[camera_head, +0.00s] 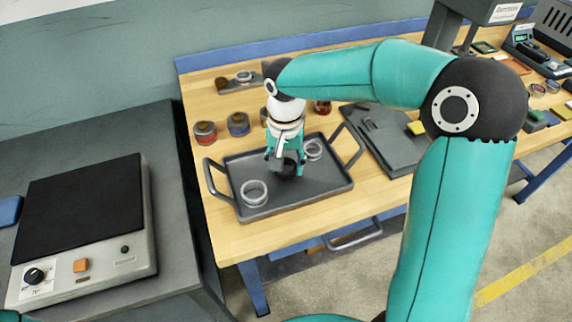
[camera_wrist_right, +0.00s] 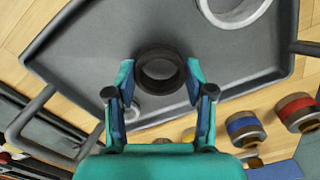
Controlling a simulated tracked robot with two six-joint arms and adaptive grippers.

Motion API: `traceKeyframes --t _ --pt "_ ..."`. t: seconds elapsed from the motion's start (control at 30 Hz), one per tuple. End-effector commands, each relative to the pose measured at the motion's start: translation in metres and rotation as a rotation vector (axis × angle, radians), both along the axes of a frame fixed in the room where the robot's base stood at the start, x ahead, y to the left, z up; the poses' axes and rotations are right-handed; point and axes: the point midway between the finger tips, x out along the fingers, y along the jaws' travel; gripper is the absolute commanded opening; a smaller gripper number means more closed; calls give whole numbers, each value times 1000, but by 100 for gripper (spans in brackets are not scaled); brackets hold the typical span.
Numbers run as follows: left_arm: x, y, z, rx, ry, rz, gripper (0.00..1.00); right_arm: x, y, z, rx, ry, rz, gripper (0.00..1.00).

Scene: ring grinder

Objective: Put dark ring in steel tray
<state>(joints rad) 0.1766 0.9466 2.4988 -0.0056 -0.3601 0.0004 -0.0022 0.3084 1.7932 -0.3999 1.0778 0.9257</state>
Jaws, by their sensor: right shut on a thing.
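The dark ring (camera_head: 287,168) is held between the fingertips of my right gripper (camera_head: 286,160), over the middle of the steel tray (camera_head: 318,188). In the right wrist view the dark ring (camera_wrist_right: 160,71) sits between the two fingers of the right gripper (camera_wrist_right: 160,80), with the grey tray floor (camera_wrist_right: 90,55) behind it. I cannot tell whether the ring touches the tray floor. My left gripper is not in view.
A light ring (camera_head: 254,193) lies at the tray's front left and another (camera_head: 313,150) at its back right. Red-banded (camera_head: 205,132) and blue-banded (camera_head: 238,124) pots stand behind the tray. A grey plate (camera_head: 385,140) lies to its right. A black-topped machine (camera_head: 80,210) stands left.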

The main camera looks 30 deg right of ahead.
Motion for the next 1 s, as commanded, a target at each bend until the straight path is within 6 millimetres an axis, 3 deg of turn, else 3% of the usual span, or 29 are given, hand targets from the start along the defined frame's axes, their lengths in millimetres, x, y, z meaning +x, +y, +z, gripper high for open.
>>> traceKeyframes --t 0.1,0.43,0.47,0.57,0.6,1.0 --pt "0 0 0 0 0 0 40 0 0 -9 0 0 0 14" --pt "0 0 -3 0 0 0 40 0 0 -12 0 -1 0 14" --pt "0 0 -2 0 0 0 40 0 0 -11 0 -1 0 58" --pt "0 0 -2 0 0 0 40 0 0 -10 -1 -1 0 75" --pt "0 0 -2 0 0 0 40 0 0 -10 -1 -1 0 78" --pt "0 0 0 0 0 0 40 0 0 -5 0 -3 0 78"
